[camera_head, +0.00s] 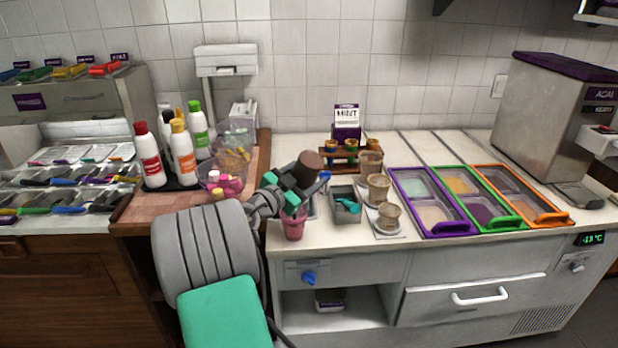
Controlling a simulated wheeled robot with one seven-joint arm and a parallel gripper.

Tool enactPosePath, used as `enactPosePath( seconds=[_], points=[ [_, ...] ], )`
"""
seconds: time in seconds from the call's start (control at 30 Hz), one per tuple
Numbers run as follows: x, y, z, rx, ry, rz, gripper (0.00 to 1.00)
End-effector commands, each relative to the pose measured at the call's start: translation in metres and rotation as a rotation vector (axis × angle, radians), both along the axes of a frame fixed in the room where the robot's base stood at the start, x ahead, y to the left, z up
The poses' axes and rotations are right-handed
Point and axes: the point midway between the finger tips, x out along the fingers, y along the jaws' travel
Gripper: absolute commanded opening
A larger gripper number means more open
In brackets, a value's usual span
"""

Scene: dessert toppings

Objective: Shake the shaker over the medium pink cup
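A pink cup (293,225) stands upright near the counter's front edge, left of centre. My gripper (287,188), with green parts on its fingers, is above and slightly left of this cup. It is shut on a dark brown round shaker (309,167), which is tilted and held up above the counter. The shaker's lower part is hidden by the fingers. The cup's rim is partly covered by my gripper. I cannot make out any topping falling.
A grey metal bin (345,207) and several tan cups (389,217) stand just right of the pink cup. Purple (402,196), green (510,224) and orange (553,218) trays lie further right. Sauce bottles (149,157) and clear tubs (235,187) stand left.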

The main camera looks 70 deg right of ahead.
Motion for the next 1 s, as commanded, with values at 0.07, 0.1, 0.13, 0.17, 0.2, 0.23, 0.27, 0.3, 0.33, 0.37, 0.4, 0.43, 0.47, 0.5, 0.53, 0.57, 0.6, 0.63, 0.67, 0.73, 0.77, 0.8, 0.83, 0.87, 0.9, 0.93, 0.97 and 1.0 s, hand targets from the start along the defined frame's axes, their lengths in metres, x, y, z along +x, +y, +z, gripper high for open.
enactPosePath(
  seconds=[0.07, 0.1, 0.13, 0.17, 0.2, 0.23, 0.27, 0.3, 0.33, 0.37, 0.4, 0.43, 0.47, 0.5, 0.53, 0.57, 0.6, 0.63, 0.67, 0.73, 0.77, 0.8, 0.83, 0.87, 0.9, 0.93, 0.97, 1.0],
  points=[
    [0.000, 0.000, 0.008, -0.003, -0.002, 0.000, 0.06],
    [0.000, 0.000, 0.011, -0.003, -0.002, 0.000, 0.06],
    [0.000, 0.000, 0.013, -0.003, -0.002, 0.000, 0.06],
    [0.000, 0.000, 0.015, -0.004, -0.003, -0.001, 0.06],
    [0.000, 0.000, 0.018, -0.003, -0.003, -0.001, 0.06],
    [0.000, 0.000, 0.020, -0.003, -0.004, -0.001, 0.06],
    [0.000, 0.000, 0.022, -0.003, -0.004, -0.001, 0.06],
    [0.000, 0.000, 0.025, -0.003, -0.004, -0.001, 0.06],
    [0.000, 0.000, 0.027, -0.003, -0.003, -0.001, 0.06],
    [0.000, 0.000, 0.029, -0.003, -0.003, -0.001, 0.06],
    [0.000, 0.000, 0.032, -0.003, -0.004, -0.001, 0.06],
    [0.000, 0.000, 0.034, -0.004, -0.005, 0.000, 0.06],
    [0.000, 0.000, 0.036, -0.004, -0.005, 0.000, 0.06],
    [0.000, 0.000, 0.039, -0.004, -0.005, 0.000, 0.06],
    [0.000, 0.000, 0.041, -0.004, -0.005, 0.000, 0.06],
    [0.000, 0.000, 0.043, -0.003, -0.004, 0.000, 0.06],
    [0.000, 0.000, 0.046, -0.003, -0.004, 0.000, 0.06],
    [0.000, 0.000, 0.048, -0.003, -0.004, 0.000, 0.06],
    [0.000, 0.000, 0.050, -0.003, -0.004, 0.000, 0.06],
    [0.000, 0.000, 0.055, -0.003, -0.004, 0.000, 0.06],
    [0.000, 0.000, 0.057, -0.003, -0.004, -0.001, 0.06],
    [0.000, 0.000, 0.047, -0.002, -0.003, 0.000, 0.06],
    [0.000, 0.000, 0.045, -0.002, -0.003, 0.000, 0.06],
    [0.000, 0.000, 0.044, -0.002, -0.003, 0.000, 0.06],
    [0.000, 0.000, 0.041, -0.002, -0.003, 0.000, 0.06],
    [0.000, 0.000, 0.040, -0.002, -0.004, 0.000, 0.06],
    [0.000, 0.000, 0.038, -0.002, -0.004, 0.000, 0.06],
    [0.000, 0.000, 0.036, -0.002, -0.004, 0.000, 0.06]
  ],
)
